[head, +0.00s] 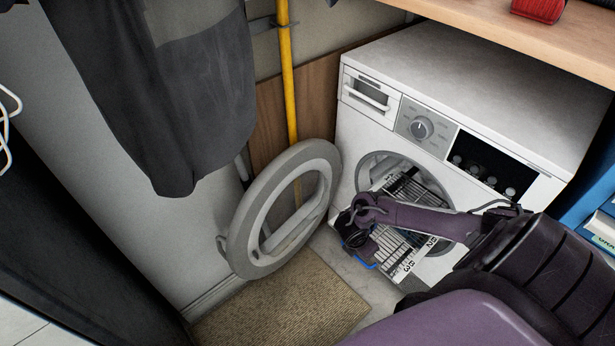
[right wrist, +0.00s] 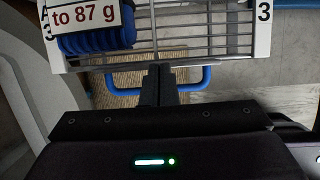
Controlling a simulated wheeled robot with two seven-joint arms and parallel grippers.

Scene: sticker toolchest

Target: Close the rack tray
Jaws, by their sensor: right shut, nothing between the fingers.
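The rack tray (head: 405,190) is a wire rack with white, numbered side plates. It sticks out through the round opening of the white washing machine (head: 365,128). Its blue handle (head: 366,265) is at the outer end, and the handle also shows in the right wrist view (right wrist: 192,86). My right gripper (head: 357,238) is at the outer end of the rack. In the right wrist view its fingers (right wrist: 159,72) are shut with nothing between them, and they overlap the handle and rack edge. I cannot tell whether they touch. My left gripper is not in view.
The machine's round door (head: 322,160) stands wide open to the left. A dark blue ribbed item (right wrist: 100,38) is at the rack in the right wrist view. A mat (head: 285,305) lies on the floor. Dark cloth (head: 190,100) hangs at the left, near a yellow pole (head: 287,80).

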